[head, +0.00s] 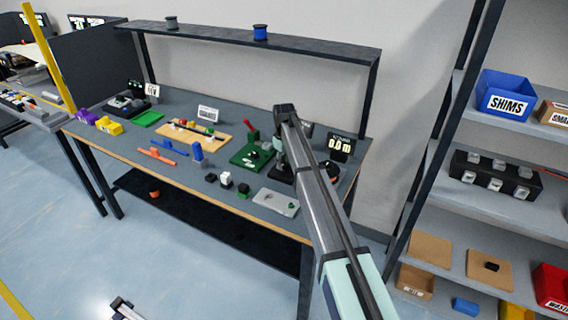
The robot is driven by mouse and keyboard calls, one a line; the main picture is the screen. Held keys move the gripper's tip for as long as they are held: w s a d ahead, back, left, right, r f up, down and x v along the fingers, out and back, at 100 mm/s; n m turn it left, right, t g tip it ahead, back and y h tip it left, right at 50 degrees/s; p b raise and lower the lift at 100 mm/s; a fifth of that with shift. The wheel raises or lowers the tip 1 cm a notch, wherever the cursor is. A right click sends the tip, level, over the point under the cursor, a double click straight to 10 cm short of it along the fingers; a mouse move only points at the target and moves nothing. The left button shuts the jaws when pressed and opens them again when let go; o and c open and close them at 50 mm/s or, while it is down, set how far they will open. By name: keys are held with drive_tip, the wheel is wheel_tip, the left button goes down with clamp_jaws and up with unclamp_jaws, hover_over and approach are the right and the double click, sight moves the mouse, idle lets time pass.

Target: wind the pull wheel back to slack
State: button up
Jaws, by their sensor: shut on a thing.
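My arm reaches up from the bottom right and bends down over the right part of the workbench. My gripper (281,158) is small and partly covered by my own arm link. It is down at a dark fixture (280,175) behind the arm, shut on the pull wheel there. The wheel itself and the finger contact are mostly hidden. A dark counter display (341,146) with white digits stands just right of the arm; the digits are too small to read surely. An orange round part (333,169) lies below the display.
A green board with a red lever (251,134) stands close left of the gripper. A grey plate (276,202) and small blocks (226,179) lie in front. An overhead shelf (255,44) spans the bench's back. A rack with a blue SHIMS bin (505,98) stands right.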

sight(284, 164)
drive_tip(key=n, duration=0.3)
drive_tip(key=shift+s, duration=0.1)
drive_tip(key=shift+n, duration=0.4)
drive_tip(key=o, duration=1.1)
drive_tip(key=shift+o, duration=0.2)
wheel_tip(284, 164, up, 12)
